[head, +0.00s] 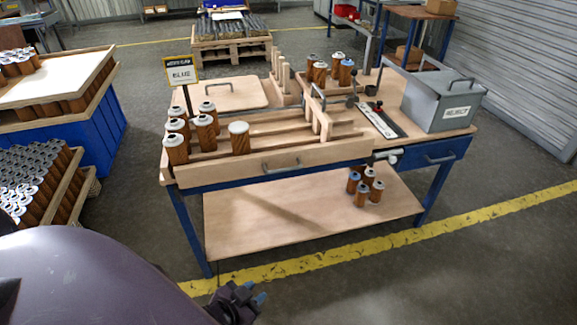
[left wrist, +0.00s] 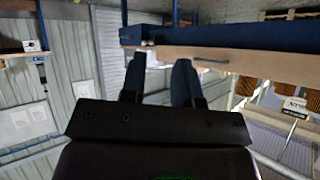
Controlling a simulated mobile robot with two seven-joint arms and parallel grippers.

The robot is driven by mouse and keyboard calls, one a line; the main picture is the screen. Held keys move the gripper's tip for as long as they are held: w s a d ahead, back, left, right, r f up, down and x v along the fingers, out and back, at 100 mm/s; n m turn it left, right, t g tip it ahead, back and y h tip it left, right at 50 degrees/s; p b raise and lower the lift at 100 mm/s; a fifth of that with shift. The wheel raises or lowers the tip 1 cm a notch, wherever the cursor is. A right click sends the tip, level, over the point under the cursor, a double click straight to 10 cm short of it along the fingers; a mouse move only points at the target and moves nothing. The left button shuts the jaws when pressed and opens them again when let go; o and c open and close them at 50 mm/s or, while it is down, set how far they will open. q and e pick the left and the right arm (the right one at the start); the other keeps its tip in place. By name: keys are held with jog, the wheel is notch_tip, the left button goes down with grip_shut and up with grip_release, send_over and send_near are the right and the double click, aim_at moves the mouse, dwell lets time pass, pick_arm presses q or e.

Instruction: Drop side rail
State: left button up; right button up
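The side rail (head: 325,157) is a long wooden board along the front edge of the workbench, standing upright, with a grey bar handle (head: 281,167) on its face. In the left wrist view the rail (left wrist: 265,70) and its handle (left wrist: 212,64) show upside down beyond my fingers. My left gripper (head: 250,296) is low in front of the bench, well apart from the rail. Its two fingers (left wrist: 158,82) stand apart with nothing between them. My right gripper is not in view.
A grey REJECT box (head: 440,98) is at the right end. More cartridges (head: 362,190) stand on the lower shelf (head: 265,215). The floor in front is clear.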

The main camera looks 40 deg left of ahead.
pick_arm(q)
jog(key=shift+o, duration=0.7)
jog(key=w+a+f+m+y+b, duration=0.1)
jog(key=w+a+m+b, duration=0.1)
jog(key=w, duration=0.3)
jog(key=shift+w+a+f+t+y+b, duration=0.15)
jog(key=shift+a+f+t+y+b, duration=0.2)
jog(key=shift+a, duration=0.25)
jog(key=m+t+y+b, duration=0.5)
jog(key=m+y+b, duration=0.35)
jog(key=b, duration=0.35)
send_near(285, 169)
jog(key=shift+m+t+h, duration=0.25)
jog(key=shift+m+h, duration=0.2)
jog(key=shift+h, duration=0.05)
jog(key=x, duration=0.5)
jog(key=p+x, duration=0.1)
jog(key=x, duration=0.4)
jog(key=shift+a+f, duration=0.2)
jog(key=shift+a, duration=0.05)
jog(key=shift+w, duration=0.1)
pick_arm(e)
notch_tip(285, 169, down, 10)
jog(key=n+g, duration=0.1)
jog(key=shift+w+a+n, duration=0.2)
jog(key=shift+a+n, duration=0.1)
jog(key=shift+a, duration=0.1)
